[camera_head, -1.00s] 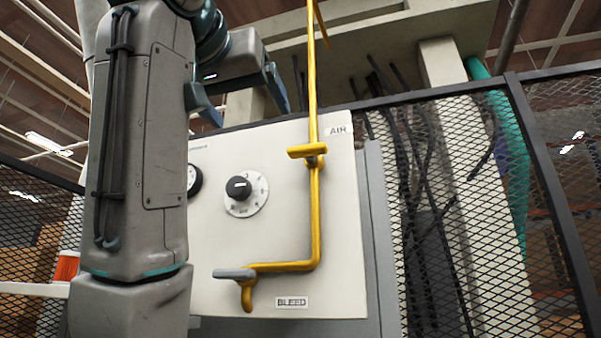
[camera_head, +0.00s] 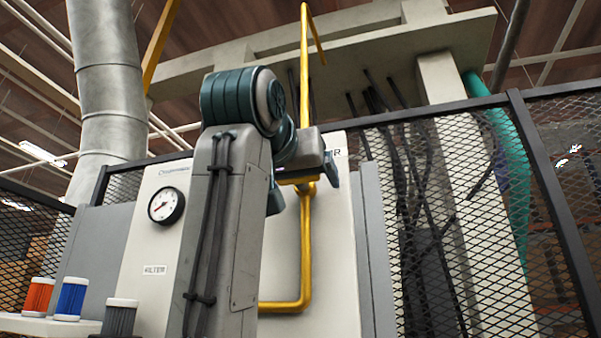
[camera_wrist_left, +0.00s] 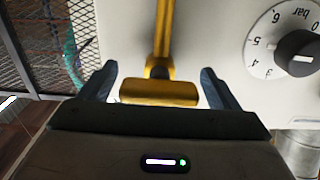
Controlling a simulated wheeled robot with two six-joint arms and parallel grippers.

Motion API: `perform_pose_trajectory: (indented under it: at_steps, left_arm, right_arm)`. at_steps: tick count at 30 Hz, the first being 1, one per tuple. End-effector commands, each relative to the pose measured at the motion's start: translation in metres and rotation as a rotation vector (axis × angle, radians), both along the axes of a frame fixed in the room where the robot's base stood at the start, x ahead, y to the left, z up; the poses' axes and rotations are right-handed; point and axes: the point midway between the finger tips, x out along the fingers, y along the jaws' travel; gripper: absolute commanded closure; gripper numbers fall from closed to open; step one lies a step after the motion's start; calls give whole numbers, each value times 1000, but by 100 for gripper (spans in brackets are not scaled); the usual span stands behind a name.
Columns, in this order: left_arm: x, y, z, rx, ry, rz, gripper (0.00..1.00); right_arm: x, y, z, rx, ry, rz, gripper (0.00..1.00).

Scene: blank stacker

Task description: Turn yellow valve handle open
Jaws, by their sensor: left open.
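The yellow valve handle (camera_head: 300,180) is a short bar across the vertical yellow pipe (camera_head: 305,240) on a pale panel. My left gripper (camera_head: 303,190) is open at the handle, partly covering it in the head view. In the left wrist view the handle (camera_wrist_left: 158,92) lies crosswise between the spread fingers of the left gripper (camera_wrist_left: 158,80), with a gap on both sides. I cannot tell whether anything touches it. The grey-tipped lower valve is hidden behind my left arm. My right gripper is not in view.
A pressure gauge (camera_head: 166,205) is on the panel, left of my arm. A dial knob (camera_wrist_left: 295,52) is near the right finger in the wrist view. Coloured cylinders (camera_head: 70,298) stand on a shelf at lower left. Black mesh fencing (camera_head: 440,200) flanks the panel.

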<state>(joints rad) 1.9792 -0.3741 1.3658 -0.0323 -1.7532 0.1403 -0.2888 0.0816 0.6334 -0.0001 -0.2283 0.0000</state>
Motion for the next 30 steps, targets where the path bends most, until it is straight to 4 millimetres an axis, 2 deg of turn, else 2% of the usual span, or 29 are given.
perform_pose_trajectory:
  at_steps: [9, 16, 23, 30]
  left_arm:
    - [3, -1, -1, 0, 0, 0, 16]
    - [3, -1, -1, 0, 0, -1, 61]
    - [2, -1, -1, 11, -4, -1, 61]
    - [2, -1, -2, 96, -32, 0, 61]
  right_arm:
    - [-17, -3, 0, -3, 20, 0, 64]
    - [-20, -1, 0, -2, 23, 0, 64]
    - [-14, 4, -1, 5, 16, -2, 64]
    - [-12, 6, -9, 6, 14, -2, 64]
